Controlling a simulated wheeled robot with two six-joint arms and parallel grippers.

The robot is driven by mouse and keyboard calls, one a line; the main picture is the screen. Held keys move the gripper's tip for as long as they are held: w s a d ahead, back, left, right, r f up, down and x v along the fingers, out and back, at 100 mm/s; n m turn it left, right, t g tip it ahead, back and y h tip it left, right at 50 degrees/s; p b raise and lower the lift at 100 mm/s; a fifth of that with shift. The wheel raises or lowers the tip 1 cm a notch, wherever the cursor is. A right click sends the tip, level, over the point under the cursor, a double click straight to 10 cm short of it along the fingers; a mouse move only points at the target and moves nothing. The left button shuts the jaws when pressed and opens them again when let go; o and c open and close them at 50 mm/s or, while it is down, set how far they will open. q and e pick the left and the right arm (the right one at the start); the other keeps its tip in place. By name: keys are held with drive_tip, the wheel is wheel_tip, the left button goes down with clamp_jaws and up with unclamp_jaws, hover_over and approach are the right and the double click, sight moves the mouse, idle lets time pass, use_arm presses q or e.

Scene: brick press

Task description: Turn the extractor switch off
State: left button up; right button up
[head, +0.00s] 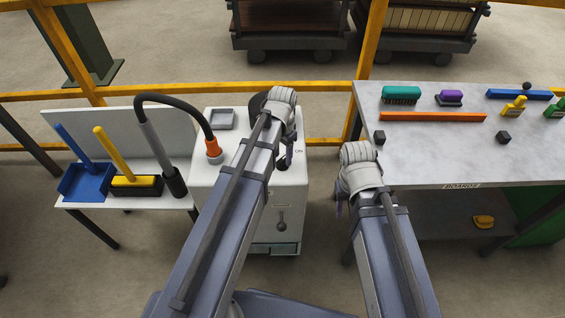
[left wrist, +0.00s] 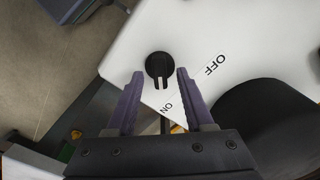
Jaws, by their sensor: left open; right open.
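The extractor is a white cabinet (head: 206,180) with a dark hose (head: 173,98). Its switch, a black rotary knob (left wrist: 159,64), is on the white top in the left wrist view. The knob's ridge points down the picture, nearer the ON mark (left wrist: 167,109) than the OFF mark (left wrist: 214,65). My left gripper (left wrist: 160,73) is open, with one finger on each side of the knob; I cannot tell whether they touch it. In the head view my left arm hides most of the switch. My right gripper (head: 339,208) is open and empty, low between cabinet and bench, partly hidden by its wrist.
A grey bench (head: 430,155) at right holds brushes, an orange bar (head: 432,117) and bottles. A side shelf (head: 95,204) at left holds a blue dustpan (head: 86,182) and a yellow-handled brush (head: 115,155). A yellow rail (head: 315,87) runs behind.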

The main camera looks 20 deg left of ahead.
use_arm(q)
drive_tip(key=shift+f, duration=0.55)
drive_tip(key=shift+r, duration=0.1)
drive_tip(key=shift+c, duration=0.2)
clamp_jaws()
